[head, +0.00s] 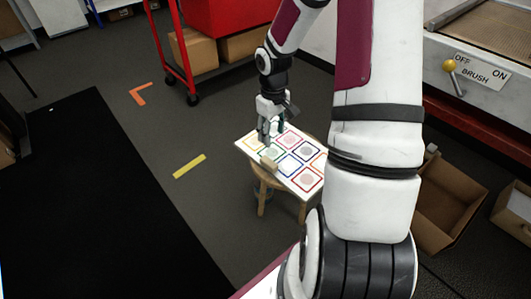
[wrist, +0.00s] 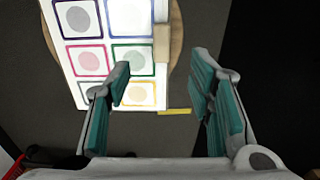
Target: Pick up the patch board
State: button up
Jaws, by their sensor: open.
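The patch board (head: 298,172) is a flat white board with rows of coloured square outlines, each around a pale round patch. It lies on a round wooden stool (head: 262,200). A small wooden block (head: 268,163) sits at its near left edge. My gripper (head: 266,139) is over the board's left part, fingers pointing down, open and empty. In the wrist view the board (wrist: 102,42) fills the upper left. The wooden block (wrist: 161,45) shows at its right edge, between the lines of my spread fingers (wrist: 162,65). I cannot tell the height of the fingertips above it.
A red cart (head: 181,60) with cardboard boxes (head: 200,52) stands behind. An open cardboard box (head: 448,205) is on the floor at right, below a machine panel (head: 482,70). A yellow strip (head: 189,166) and black mat (head: 90,200) lie on clear floor at left.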

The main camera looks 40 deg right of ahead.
jog(key=b, duration=0.4)
send_over(271, 162)
jog(key=f, duration=0.9)
jog(key=shift+a+f, duration=0.25)
jog(key=shift+a, duration=0.05)
jog(key=shift+s+d+f+b, duration=0.1)
jog(key=shift+f+b, duration=0.65)
jog(key=shift+f, duration=0.75)
jog(key=shift+d+f+b, duration=0.1)
jog(key=shift+f+b, duration=0.65)
jog(key=shift+f, duration=0.75)
jog(key=shift+r, duration=0.1)
grip_shut()
